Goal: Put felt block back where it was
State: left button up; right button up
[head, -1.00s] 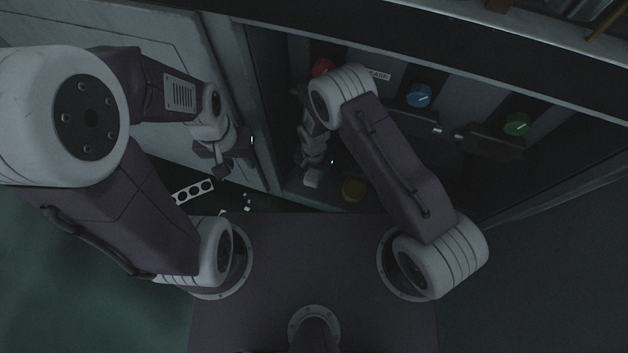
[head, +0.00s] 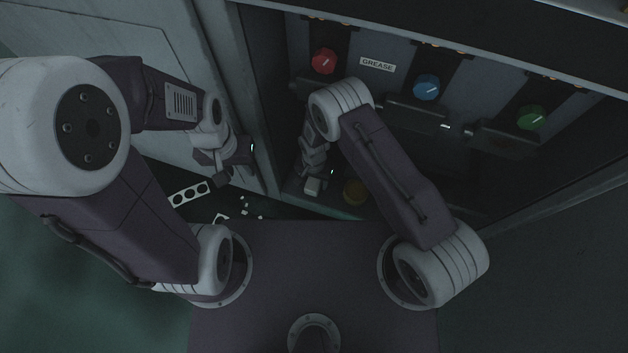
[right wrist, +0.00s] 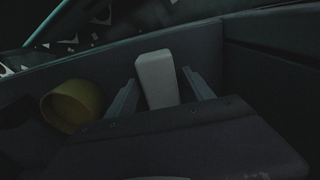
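A pale block, which I take as the felt block (head: 312,187), is in the floor area of the dark cabinet in the head view. In the right wrist view the block (right wrist: 157,77) stands between the two fingers of my right gripper (right wrist: 160,88). A gap shows between the block and the right-hand finger, so the gripper looks open around it. Whether the block rests on the floor is hard to tell. My left gripper (head: 222,178) hangs at the cabinet's left side; its fingers are too dark to read.
A yellow round cup-like piece (right wrist: 72,105) lies left of the block; it shows in the head view (head: 355,191). Red (head: 323,60), blue (head: 427,87) and green (head: 531,117) knobs sit on the back panel beside a GREASE label (head: 378,64). A holed white strip (head: 189,193) and scraps lie lower left.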

aim_at(314, 181)
notch_tip(314, 181, up, 8)
jog(key=p, duration=0.4)
jog(key=shift+f, duration=0.1)
jog(key=shift+s, duration=0.15)
dwell(0.4)
